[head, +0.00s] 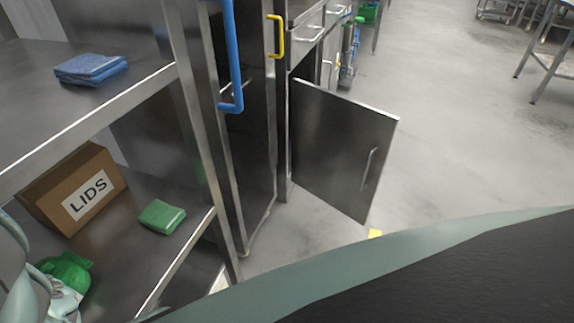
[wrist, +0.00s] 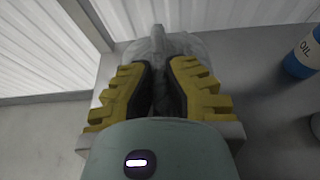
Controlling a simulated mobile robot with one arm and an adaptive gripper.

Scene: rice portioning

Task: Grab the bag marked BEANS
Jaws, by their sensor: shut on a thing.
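In the wrist view, my gripper (wrist: 158,68) has its two yellow-and-black fingers close together. They are shut on a grey, translucent bag (wrist: 150,46), whose top shows just beyond and between the fingertips. No lettering can be read on this bag, so I cannot tell whether it is marked BEANS. Its lower part is hidden behind the fingers and my wrist.
A blue OIL container (wrist: 301,58) stands right of my gripper. The head view shows a LIDS box (head: 74,190), green cloth (head: 161,216) and blue cloths (head: 90,69) on shelves. An open cabinet door (head: 335,150) juts into the aisle. Floor (head: 450,140) beyond is clear.

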